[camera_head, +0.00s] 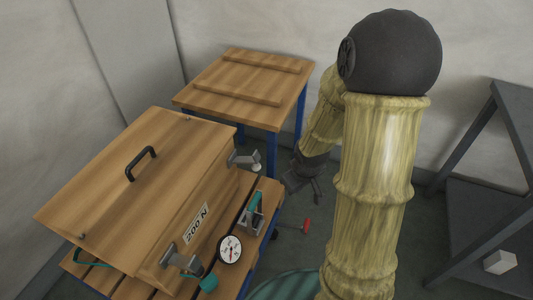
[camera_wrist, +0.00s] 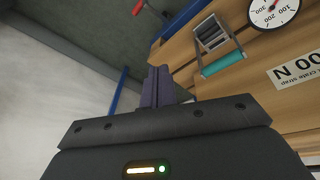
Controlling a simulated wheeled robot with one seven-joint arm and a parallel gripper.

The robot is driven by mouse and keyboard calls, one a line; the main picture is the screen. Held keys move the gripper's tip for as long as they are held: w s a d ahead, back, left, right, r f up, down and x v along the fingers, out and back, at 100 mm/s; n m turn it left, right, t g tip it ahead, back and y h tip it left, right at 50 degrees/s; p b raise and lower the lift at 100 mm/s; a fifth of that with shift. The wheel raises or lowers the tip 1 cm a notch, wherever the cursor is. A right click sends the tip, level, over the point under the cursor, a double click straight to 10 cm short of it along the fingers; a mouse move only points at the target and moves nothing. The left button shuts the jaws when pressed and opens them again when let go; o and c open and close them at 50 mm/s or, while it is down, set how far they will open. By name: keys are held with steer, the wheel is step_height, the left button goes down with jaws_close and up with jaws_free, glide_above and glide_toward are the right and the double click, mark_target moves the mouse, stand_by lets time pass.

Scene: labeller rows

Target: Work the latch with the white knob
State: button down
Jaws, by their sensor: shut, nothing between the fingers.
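The latch with the white knob (camera_head: 257,167) is at the far right end of the wooden crate (camera_head: 130,185), a grey bracket (camera_head: 242,160) with the small pale knob below it. I cannot make out this knob in the wrist view. A second grey latch with a teal knob (camera_head: 209,282) is at the crate's near end. My gripper (camera_head: 316,192) is right of the white knob, apart from it, partly behind my arm. In the wrist view its fingers (camera_wrist: 158,84) are together and empty.
A round dial (camera_head: 230,249) and a teal-handled ratchet (camera_head: 254,210) are before the crate. A red grip (camera_head: 307,225) sticks out right. A wooden-topped table (camera_head: 235,75) stands behind; a grey rack (camera_head: 490,190) stands right.

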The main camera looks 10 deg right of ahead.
steer(key=w+d+r+n+t+y+p, duration=0.1)
steer(key=w+r+n+t+y+p, duration=0.3)
steer(key=y+p, duration=0.6)
steer(key=w+n+t+p, duration=0.1)
steer(key=w+n+p, duration=0.1)
steer(key=p, duration=0.5)
steer(key=shift+d+r+n+p, duration=0.2)
steer(key=shift+d+n+p, duration=0.15)
steer(key=shift+n, duration=0.25)
